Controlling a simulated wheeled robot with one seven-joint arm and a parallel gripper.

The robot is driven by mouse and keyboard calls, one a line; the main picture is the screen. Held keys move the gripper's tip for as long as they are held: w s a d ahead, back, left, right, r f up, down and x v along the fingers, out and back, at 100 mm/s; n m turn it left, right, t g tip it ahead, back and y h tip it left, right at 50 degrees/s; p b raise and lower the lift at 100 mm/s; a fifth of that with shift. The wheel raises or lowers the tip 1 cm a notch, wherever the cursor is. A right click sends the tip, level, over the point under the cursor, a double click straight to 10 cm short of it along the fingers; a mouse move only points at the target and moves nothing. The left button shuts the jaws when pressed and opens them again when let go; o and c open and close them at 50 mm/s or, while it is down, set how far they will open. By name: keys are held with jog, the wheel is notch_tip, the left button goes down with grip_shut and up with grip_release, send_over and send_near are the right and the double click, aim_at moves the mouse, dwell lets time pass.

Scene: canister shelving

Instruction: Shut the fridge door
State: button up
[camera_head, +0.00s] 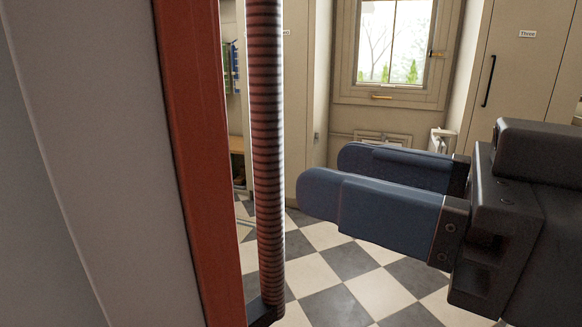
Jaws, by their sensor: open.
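The fridge door (200,160) stands close in front of the camera, a red panel seen nearly edge-on, with a pale grey surface (90,150) to its left. A long ribbed vertical handle (267,150) runs along its right side, with a dark mount at its lower end. My gripper (328,178) comes in from the right, its two blue fingers pointing left toward the handle. The fingers are apart with nothing between them. They appear clear of the handle. The fridge body and the door's hinge are not identifiable in this view.
A black-and-white checkered floor (345,262) lies open beyond the door. At the back are a window (396,42), a tall cabinet labelled "Three" (522,75) with a black handle, and shelving (236,144) partly hidden behind the ribbed handle.

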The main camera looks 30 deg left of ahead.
aim_at(281, 160)
jog(key=a, duration=0.7)
jog(key=shift+a+p, duration=0.2)
jog(key=shift+p, duration=0.2)
jog(key=shift+c, duration=0.3)
grip_shut()
